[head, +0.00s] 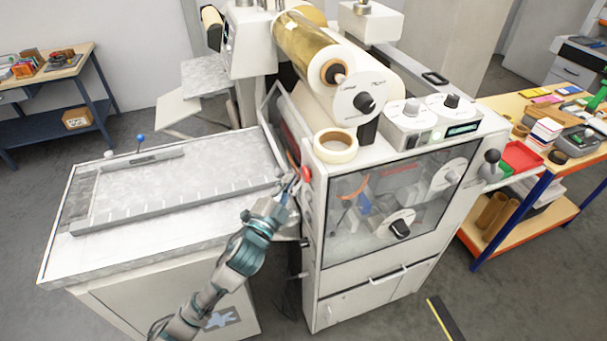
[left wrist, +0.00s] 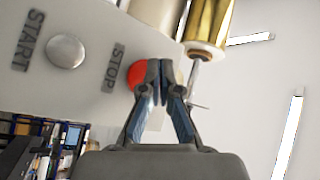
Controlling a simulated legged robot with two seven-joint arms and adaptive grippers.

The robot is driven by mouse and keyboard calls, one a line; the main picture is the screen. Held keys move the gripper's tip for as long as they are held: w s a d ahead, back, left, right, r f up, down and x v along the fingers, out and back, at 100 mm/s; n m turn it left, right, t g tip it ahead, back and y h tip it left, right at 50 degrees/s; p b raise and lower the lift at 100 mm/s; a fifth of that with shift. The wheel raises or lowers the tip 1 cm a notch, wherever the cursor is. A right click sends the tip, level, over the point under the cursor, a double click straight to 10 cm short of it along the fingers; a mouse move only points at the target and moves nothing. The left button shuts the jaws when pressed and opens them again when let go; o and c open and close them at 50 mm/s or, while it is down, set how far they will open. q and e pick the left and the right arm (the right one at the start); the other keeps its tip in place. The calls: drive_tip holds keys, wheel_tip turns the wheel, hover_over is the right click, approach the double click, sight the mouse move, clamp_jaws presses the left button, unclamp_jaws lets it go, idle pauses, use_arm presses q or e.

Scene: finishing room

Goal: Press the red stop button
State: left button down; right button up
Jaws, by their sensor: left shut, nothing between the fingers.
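The red stop button (head: 306,173) is on the left side of the machine's front in the head view. In the left wrist view the red stop button (left wrist: 136,74) shows beside the STOP label, partly hidden behind my fingers. My left gripper (head: 291,180) is shut and empty, its fingertips just left of the button. In the left wrist view the closed fingertips (left wrist: 160,64) overlap the button's right part. I cannot tell whether they touch it. My right gripper is not in view.
A silver START button (left wrist: 66,51) sits beside the stop button. The machine (head: 330,285) carries a gold foil roll (head: 305,42) and a tape roll (head: 335,147) on top. A flat feed table (head: 90,255) lies to the left. A workbench (head: 510,105) stands right.

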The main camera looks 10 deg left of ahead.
use_arm(q)
drive_tip(key=shift+d+r, duration=0.1)
drive_tip(key=shift+d, duration=0.05)
drive_tip(key=shift+w+d+p, duration=0.15)
drive_tip(key=shift+d+p, duration=0.1)
drive_tip(key=shift+p, duration=0.1)
drive_tip(key=shift+w+d, duration=0.25)
drive_tip(key=shift+d, duration=0.05)
idle(0.7)
drive_tip(key=shift+a, duration=0.1)
drive_tip(key=shift+s+a+p, duration=0.4)
drive_tip(key=shift+s+a, duration=0.1)
drive_tip(key=shift+a, duration=0.05)
drive_tip(key=shift+s+a, duration=0.45)
drive_tip(key=shift+a, duration=0.25)
drive_tip(key=shift+s+a, duration=0.5)
drive_tip(key=shift+a, duration=0.25)
drive_tip(key=shift+s+a, duration=0.45)
drive_tip(key=shift+a, duration=0.25)
